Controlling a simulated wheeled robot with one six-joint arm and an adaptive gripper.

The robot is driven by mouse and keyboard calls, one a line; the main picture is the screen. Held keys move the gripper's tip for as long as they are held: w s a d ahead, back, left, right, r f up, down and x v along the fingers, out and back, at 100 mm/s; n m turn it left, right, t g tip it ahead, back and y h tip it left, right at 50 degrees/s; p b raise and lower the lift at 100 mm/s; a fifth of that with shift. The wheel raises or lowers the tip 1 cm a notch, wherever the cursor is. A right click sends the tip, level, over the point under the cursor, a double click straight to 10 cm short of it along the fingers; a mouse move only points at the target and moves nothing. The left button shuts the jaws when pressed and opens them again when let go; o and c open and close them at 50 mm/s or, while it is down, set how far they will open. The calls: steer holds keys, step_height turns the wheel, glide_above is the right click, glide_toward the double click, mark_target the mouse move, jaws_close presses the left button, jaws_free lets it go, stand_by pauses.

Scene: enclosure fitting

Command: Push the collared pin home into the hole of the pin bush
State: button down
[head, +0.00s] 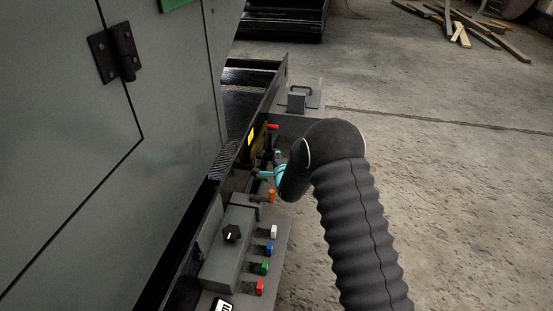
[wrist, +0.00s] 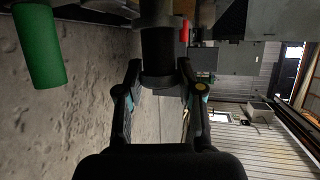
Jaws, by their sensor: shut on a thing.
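In the wrist view, the collared pin (wrist: 158,52) is a thick dark cylinder standing between my fingertips. My gripper (wrist: 158,70) is shut on it, with one finger on each side. The pin's far end meets a wider dark grey ring (wrist: 150,22) at the top of the picture. I cannot tell whether this ring is the pin's collar or the pin bush, or how deep the pin sits. In the head view, my gripper (head: 262,168) reaches left to the panel's edge, and my wrist hides the pin and the bush.
A green cylinder (wrist: 40,46) stands left of the pin in the wrist view, and a small red part (wrist: 185,31) lies right. Open floor (head: 450,200) lies right.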

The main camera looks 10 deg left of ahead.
steer(key=shift+d, duration=1.55)
steer(key=shift+w+a, duration=0.1)
steer(key=shift+a, duration=2.05)
stand_by(1.1)
steer(key=shift+a, duration=0.3)
